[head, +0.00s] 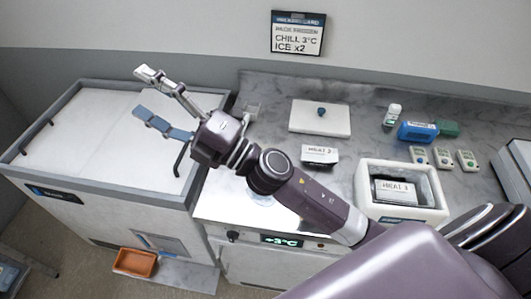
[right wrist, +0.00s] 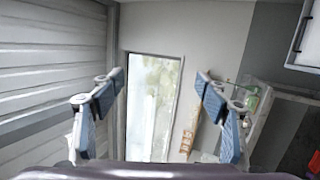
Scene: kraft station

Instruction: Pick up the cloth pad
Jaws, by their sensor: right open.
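A small flat green piece (head: 447,128) lies at the back right of the counter, partly behind a blue pack (head: 417,132). It may be the cloth pad, but it is too small to tell for sure. My right gripper (head: 146,94) is open and empty, high over the white-topped chest at the left, far from the green piece. In the right wrist view its fingers (right wrist: 163,110) stand wide apart with nothing between them, facing a bright window. My left gripper is not in view.
An open white box (head: 365,200) holds a labelled pack. A white lid (head: 320,129), a small bottle (head: 392,115), several small meters (head: 443,158) and a labelled card (head: 320,154) stand on the grey counter (head: 265,90). An orange tray (head: 135,262) is low at the left. The chest top (head: 85,125) is clear.

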